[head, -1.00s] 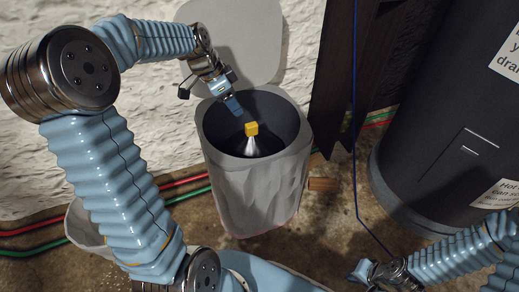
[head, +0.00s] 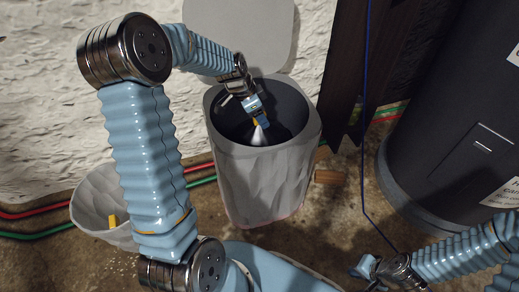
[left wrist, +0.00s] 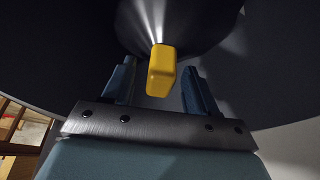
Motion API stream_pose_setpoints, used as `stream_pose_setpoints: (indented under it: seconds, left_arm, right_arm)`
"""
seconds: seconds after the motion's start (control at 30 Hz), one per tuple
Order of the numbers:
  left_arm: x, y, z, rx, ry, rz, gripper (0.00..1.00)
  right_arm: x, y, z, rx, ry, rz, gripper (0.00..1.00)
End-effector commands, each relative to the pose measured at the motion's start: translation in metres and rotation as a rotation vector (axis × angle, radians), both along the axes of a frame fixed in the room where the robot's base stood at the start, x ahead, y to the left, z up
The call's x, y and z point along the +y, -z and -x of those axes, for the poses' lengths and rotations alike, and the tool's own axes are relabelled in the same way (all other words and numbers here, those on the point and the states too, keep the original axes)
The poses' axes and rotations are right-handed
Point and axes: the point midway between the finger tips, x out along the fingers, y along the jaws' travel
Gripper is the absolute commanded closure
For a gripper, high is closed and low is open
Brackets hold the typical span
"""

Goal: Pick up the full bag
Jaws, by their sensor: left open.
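A dark bag (left wrist: 200,22) with a pale gathered neck and a yellow block-like top (left wrist: 161,72) sits inside the tall grey bin. In the head view the pale neck (head: 258,137) shows, but my gripper partly covers the yellow top. My left gripper (head: 260,116) reaches down into the bin mouth. In the left wrist view its two blue fingers (left wrist: 159,66) are apart, with the yellow top between them and gaps on both sides. My right gripper (head: 368,268) is at the lower right, away from the bin; its jaw opening is unclear.
The grey bin (head: 262,180) has its lid (head: 240,35) raised against the white wall. A smaller pale bin (head: 88,205) with a yellow item (head: 113,220) stands at left. A large dark tank (head: 440,140) and a blue cord (head: 364,150) are at right. Red and green hoses run along the wall.

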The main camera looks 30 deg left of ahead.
Motion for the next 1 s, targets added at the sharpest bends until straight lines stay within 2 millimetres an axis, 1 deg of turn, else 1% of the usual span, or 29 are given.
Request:
stream_pose_setpoints:
  seconds: [0.07, 0.1, 0.47, 1.0]
  left_arm:
    - [0.0000, -0.0004, 0.0000, 0.000, 0.000, 0.000, 0.43]
    - [0.0000, -0.0004, 0.0000, 0.000, 0.000, 0.000, 0.44]
    - [0.0001, -0.0006, 0.0002, 0.000, 0.000, 0.000, 0.99]
    - [0.0002, -0.0006, 0.0001, 0.000, 0.000, 0.000, 1.00]
  right_arm:
    - [0.0000, -0.0002, 0.0000, 0.000, 0.000, 0.000, 1.00]
    - [0.0000, -0.0002, 0.0000, 0.000, 0.000, 0.000, 1.00]
    - [0.0000, -0.0002, 0.0000, 0.000, 0.000, 0.000, 1.00]
    - [-0.0001, -0.0002, 0.0000, 0.000, 0.000, 0.000, 1.00]
